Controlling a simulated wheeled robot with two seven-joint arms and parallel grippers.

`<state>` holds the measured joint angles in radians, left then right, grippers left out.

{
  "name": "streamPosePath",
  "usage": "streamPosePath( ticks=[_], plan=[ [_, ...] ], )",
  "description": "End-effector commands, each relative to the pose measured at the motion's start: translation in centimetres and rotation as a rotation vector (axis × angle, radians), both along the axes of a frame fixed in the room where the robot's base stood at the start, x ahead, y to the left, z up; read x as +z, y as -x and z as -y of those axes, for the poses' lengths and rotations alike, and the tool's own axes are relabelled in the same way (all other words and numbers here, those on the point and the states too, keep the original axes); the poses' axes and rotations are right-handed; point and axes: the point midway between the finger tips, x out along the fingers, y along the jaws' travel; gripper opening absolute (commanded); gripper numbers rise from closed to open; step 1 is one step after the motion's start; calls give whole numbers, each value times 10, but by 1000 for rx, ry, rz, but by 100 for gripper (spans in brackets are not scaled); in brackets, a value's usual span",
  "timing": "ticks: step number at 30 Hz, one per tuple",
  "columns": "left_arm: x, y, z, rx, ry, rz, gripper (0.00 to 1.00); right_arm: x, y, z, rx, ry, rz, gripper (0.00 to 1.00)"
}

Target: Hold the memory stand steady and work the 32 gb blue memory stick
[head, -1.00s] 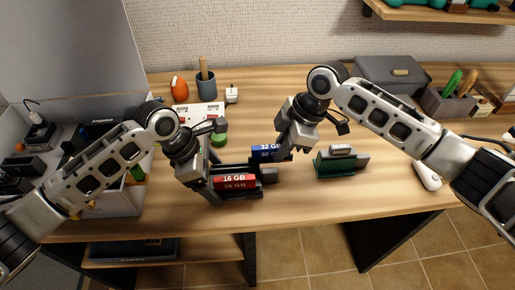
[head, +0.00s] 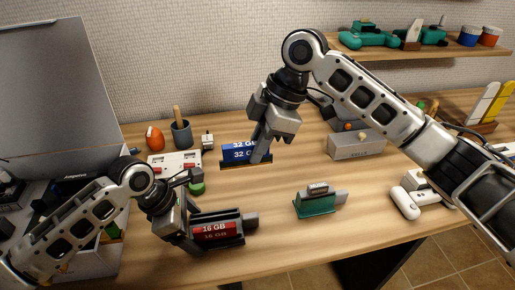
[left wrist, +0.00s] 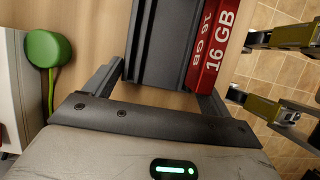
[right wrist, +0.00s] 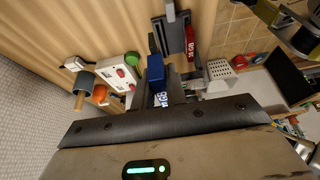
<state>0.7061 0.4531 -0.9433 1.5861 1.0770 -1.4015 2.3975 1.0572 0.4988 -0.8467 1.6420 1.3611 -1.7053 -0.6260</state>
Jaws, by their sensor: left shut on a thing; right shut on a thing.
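The blue 32 GB memory stick (head: 240,152) is in my right gripper (head: 260,148), which is shut on it and holds it up in the air, clear of the stand. The stick also shows between the fingers in the right wrist view (right wrist: 155,70). The dark memory stand (head: 240,222) is on the table, with the red 16 GB stick (head: 214,231) in its near side. My left gripper (head: 188,217) is shut on the stand's left end. The left wrist view shows the stand (left wrist: 160,45) and the red stick (left wrist: 210,50) between the fingers.
A green holder with a grey-white piece (head: 317,205) stands right of the stand. A white board with red parts (head: 174,163), an orange object (head: 155,138) and a cup (head: 181,134) are at the back left. A grey box (head: 357,145) is behind right. The table's middle is clear.

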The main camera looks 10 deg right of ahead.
Motion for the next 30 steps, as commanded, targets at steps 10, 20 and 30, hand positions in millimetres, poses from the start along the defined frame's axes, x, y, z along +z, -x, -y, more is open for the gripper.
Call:
streamPosePath(
  ticks=[10,20,30],
  plan=[
    [1,0,0,0,1,1,100,0,0,0,1,0,1,0],
    [42,-1,-17,0,2,5,100,0,0,0,1,-1,1,0],
    [100,-1,-41,2,1,4,100,0,0,0,1,0,1,0]
  ],
)
